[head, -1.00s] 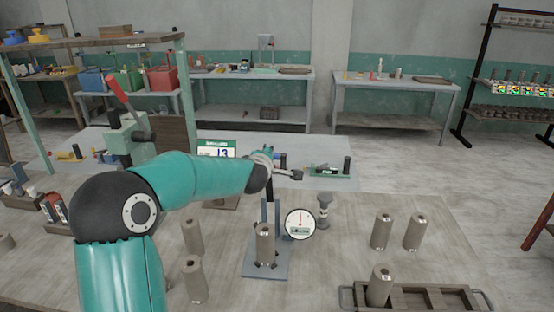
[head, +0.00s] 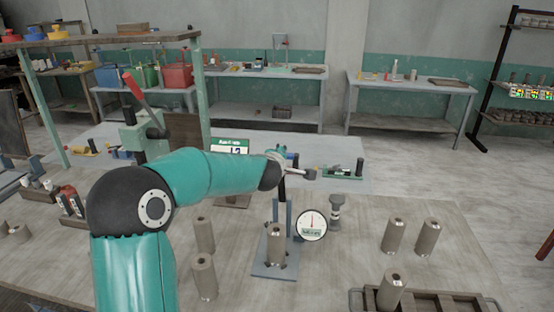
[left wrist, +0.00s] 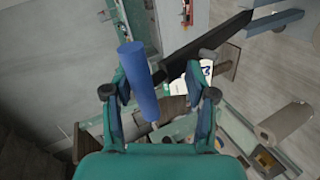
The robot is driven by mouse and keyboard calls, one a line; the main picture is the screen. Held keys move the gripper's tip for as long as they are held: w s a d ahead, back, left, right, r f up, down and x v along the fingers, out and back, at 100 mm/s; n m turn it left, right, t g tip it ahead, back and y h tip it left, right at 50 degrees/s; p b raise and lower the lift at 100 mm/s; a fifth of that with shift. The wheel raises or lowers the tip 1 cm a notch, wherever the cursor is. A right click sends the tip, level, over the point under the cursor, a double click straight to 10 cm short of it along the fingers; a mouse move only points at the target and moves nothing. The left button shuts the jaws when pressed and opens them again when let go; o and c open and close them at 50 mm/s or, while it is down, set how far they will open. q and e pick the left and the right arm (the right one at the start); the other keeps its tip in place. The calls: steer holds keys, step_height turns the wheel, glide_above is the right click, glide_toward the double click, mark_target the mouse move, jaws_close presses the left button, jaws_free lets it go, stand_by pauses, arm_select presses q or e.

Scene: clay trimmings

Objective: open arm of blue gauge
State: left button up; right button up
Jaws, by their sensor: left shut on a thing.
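The blue gauge (head: 262,268) stands on the near table, with a blue-grey base and uprights. A grey-brown clay cylinder (head: 276,247) stands in it, and a white dial (head: 311,225) faces me at its right. The gauge's black arm (head: 282,189) points up, above the cylinder. My left gripper (head: 290,166) is at the arm's top end, shut on its blue handle (left wrist: 138,80). In the left wrist view, the handle passes between the fingers, and the black arm (left wrist: 215,40) runs to the upper right. The grip contact is partly hidden. My right gripper is out of view.
Loose clay cylinders stand left (head: 203,236) and right (head: 427,238) of the gauge. A dark compartment tray (head: 440,303) holds one cylinder at the lower right. A grey post (head: 336,215) stands behind the dial. A red-handled press (head: 140,125) is at the back left.

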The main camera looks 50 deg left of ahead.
arm_select(q)
steer(key=v, duration=1.1)
steer(key=shift+s+d, duration=0.15)
steer(key=shift+s, duration=0.05)
steer(key=shift+r, duration=0.1)
